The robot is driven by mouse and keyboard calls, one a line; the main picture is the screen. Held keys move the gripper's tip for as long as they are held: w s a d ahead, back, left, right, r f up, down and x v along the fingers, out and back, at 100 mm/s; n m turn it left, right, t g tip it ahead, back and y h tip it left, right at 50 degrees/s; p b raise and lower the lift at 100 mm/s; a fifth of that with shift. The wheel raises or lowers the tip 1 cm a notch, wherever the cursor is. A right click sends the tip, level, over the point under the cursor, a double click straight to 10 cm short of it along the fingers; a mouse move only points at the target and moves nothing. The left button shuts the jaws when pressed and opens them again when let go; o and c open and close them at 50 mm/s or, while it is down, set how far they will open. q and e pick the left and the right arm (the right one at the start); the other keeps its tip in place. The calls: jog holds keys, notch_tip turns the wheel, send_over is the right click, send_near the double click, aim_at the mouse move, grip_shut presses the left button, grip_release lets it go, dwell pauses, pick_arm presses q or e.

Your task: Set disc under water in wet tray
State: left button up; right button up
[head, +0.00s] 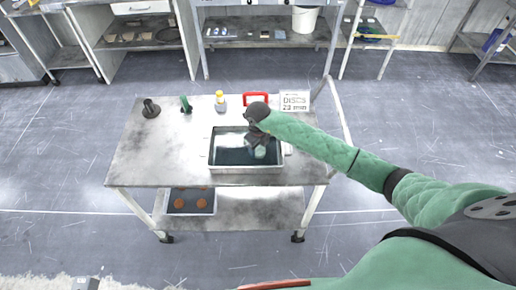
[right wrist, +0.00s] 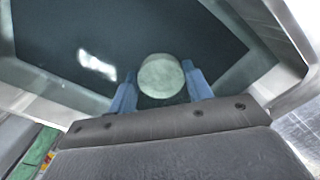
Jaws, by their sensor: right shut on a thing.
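The wet tray (head: 216,167) is a metal tray of dark water on the cart top. It fills most of the right wrist view, with its metal wall (right wrist: 275,40) at the right. My right gripper (head: 260,150) is over the right part of the tray. The disc (right wrist: 160,76) is pale, round and grey-green, and shows between the blue fingertips of my right gripper (right wrist: 160,88) in the right wrist view. The gripper is shut on it. In the head view the disc (head: 260,152) is small, and I cannot tell whether it is under the water. My left gripper is not in view.
On the cart top (head: 150,165) stand a dark knob-like tool (head: 150,109), a green item (head: 186,104), a yellow-capped bottle (head: 220,102), a red-framed item (head: 256,98) and a "DISCS 23 mm" sign (head: 295,101). The lower shelf (head: 250,209) holds a dark tray of orange discs (head: 190,190).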

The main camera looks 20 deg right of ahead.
aim_at(258, 150)
jog(key=shift+f, duration=0.15)
jog(key=o, duration=1)
jog(key=shift+r, duration=0.3)
jog(key=shift+r+p, duration=1.3)
jog(key=shift+r, duration=4.55)
